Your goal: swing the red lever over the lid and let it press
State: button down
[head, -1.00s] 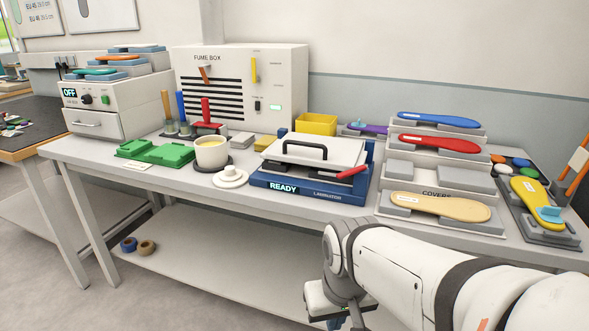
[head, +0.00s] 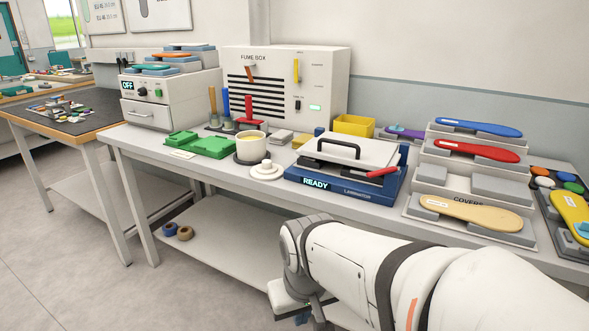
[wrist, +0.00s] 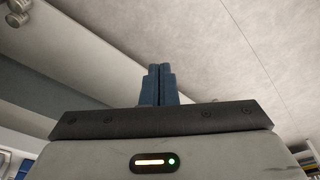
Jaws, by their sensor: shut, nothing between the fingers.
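The laminator (head: 345,191) is a blue machine on the bench with a lit READY display. Its pale lid (head: 352,148) is down and has a black handle. The red lever (head: 382,172) lies at the lid's right side, low and pointing right. My gripper (wrist: 158,84) shows in the wrist view with its two blue fingers together and nothing between them. In the head view my arm hangs in front of the bench at lower right, away from the laminator, and the fingertips are mostly out of sight.
A cream pot (head: 252,146) and a white knobbed lid (head: 267,170) stand left of the laminator. A stepped cover rack (head: 430,232) with insoles stands close on its right. The fume box (head: 285,85) and a yellow bin (head: 354,126) are behind. Floor in front is clear.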

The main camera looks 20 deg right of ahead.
jog(key=w+d+r+m+t+h+p, duration=0.1)
jog(key=w+d+r+t+h+p, duration=0.15)
jog(key=w+d, duration=0.7)
jog(key=n+t+y+p, duration=0.2)
jog(key=t+y+p, duration=0.25)
jog(key=t, duration=0.85)
send_near(379, 175)
jog(key=w, duration=0.4)
jog(key=w+p, duration=0.1)
jog(key=w, duration=0.1)
jog(key=shift+w+a+f, duration=0.1)
jog(key=shift+w+a, duration=0.25)
